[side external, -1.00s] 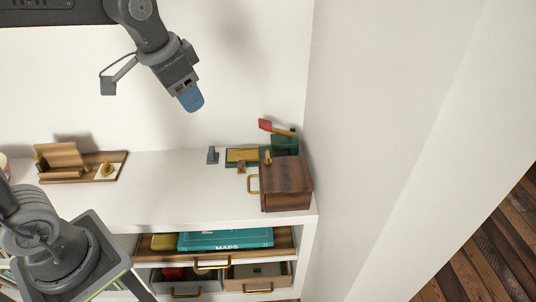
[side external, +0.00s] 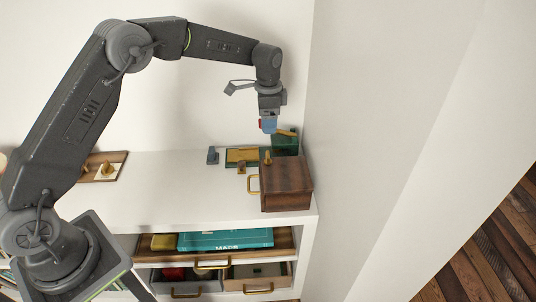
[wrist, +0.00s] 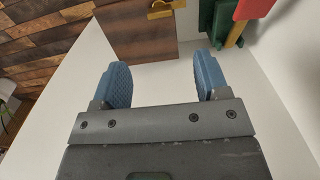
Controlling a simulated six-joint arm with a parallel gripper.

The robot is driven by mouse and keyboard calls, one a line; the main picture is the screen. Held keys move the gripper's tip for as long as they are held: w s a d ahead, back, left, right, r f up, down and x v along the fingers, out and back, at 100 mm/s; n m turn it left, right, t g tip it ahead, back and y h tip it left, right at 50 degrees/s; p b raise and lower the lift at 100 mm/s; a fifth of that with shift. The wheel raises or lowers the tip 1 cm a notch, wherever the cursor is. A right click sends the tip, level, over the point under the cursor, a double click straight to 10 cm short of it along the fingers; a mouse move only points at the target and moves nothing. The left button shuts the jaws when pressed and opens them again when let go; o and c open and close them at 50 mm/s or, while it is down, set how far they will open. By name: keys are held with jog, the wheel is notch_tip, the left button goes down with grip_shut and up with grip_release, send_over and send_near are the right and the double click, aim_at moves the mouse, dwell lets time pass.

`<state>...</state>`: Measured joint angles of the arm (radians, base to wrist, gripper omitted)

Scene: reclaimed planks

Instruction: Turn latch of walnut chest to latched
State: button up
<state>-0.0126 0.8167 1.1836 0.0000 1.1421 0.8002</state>
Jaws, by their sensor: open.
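The walnut chest (side external: 287,186) stands at the right end of the white shelf top, with a brass handle (side external: 253,184) on its left side. My gripper (side external: 268,127) points down above and behind the chest. Its blue fingers (wrist: 162,68) are apart with nothing between them, and they appear clear of the chest.
A green box (side external: 285,146) with a wooden handle (side external: 288,132) stands behind the chest; its red part (wrist: 252,9) shows in the wrist view. A green and brass board (side external: 242,157) and a small grey object (side external: 212,155) are to the left. A wall rises at right. Drawers below stand open.

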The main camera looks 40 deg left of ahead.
aim_at(268, 154)
notch_tip(268, 154, down, 13)
jog(key=shift+f, duration=0.1)
dwell(0.3)
jog(key=shift+c, duration=0.2)
jog(key=c, duration=0.9)
